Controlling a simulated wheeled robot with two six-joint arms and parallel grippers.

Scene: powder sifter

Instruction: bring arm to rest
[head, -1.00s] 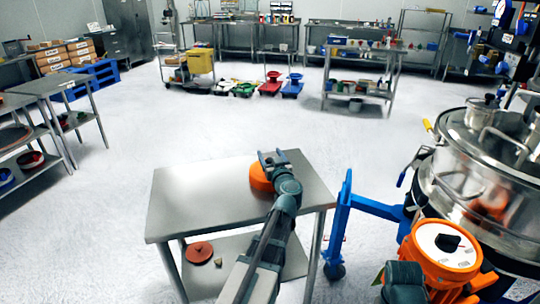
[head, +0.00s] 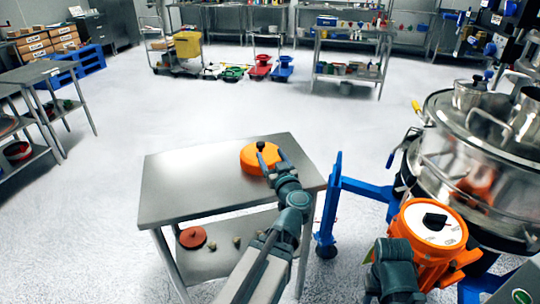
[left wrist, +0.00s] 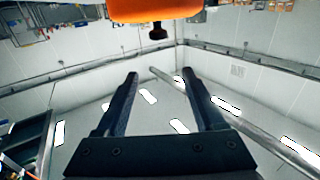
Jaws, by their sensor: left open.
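My left gripper (head: 273,163) is at the right side of a round orange lid-like piece with a dark knob (head: 251,160) on the steel table (head: 195,185). In the left wrist view its two fingers (left wrist: 165,100) are spread with nothing between them. The orange piece (left wrist: 155,8) and its dark knob show beyond the fingertips at the top of that view, apart from the fingers. My right gripper is not in view; only a teal arm part of mine shows at lower right.
A steel sifter (head: 470,175) with an orange motor (head: 425,235) and blue frame (head: 365,190) stands close on the right. The table's lower shelf holds a reddish disc (head: 192,237) and small brown bits. Open floor (head: 110,150) lies left and behind; shelves line the back.

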